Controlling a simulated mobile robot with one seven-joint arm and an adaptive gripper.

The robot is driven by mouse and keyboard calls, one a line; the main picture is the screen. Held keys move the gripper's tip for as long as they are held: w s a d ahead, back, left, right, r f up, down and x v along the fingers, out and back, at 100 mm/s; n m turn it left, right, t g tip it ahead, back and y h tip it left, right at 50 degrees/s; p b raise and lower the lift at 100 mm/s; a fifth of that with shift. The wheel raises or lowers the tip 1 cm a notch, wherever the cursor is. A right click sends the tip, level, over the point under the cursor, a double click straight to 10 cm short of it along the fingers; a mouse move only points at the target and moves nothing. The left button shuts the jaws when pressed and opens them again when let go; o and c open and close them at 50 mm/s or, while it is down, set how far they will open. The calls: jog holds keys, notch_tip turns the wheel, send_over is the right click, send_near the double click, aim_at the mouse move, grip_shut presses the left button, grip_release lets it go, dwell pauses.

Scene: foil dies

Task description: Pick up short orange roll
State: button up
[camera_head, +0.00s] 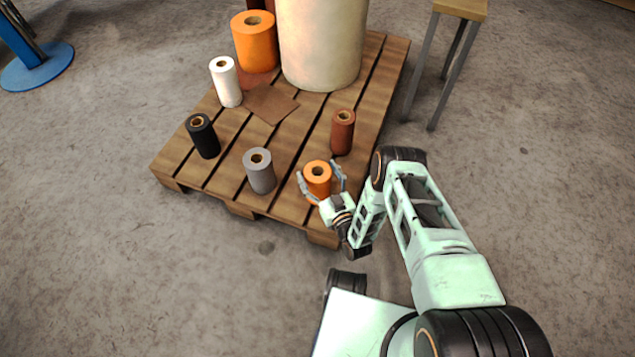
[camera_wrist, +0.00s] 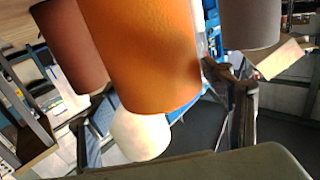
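The short orange roll (camera_head: 318,184) stands upright near the front corner of the wooden pallet, with a dark core hole on top. It fills the upper middle of the wrist view (camera_wrist: 150,50). My gripper (camera_head: 322,176) is open, with one finger on each side of the roll. In the wrist view the fingers (camera_wrist: 163,118) stand apart to the left and right of the roll, with gaps visible. Contact with the roll cannot be made out.
On the pallet (camera_head: 225,190), a grey roll (camera_head: 260,172) stands left of the orange one and a red-brown roll (camera_head: 342,132) behind right. Black (camera_head: 204,137), white (camera_head: 226,84), larger orange (camera_head: 255,45) and big cream (camera_head: 320,45) rolls stand farther off. A stool (camera_head: 460,10) is right.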

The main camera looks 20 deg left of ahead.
jog(key=c, duration=1.8)
jog(key=shift+o, duration=0.2)
jog(key=shift+w, duration=0.1)
jog(key=shift+r, duration=0.15)
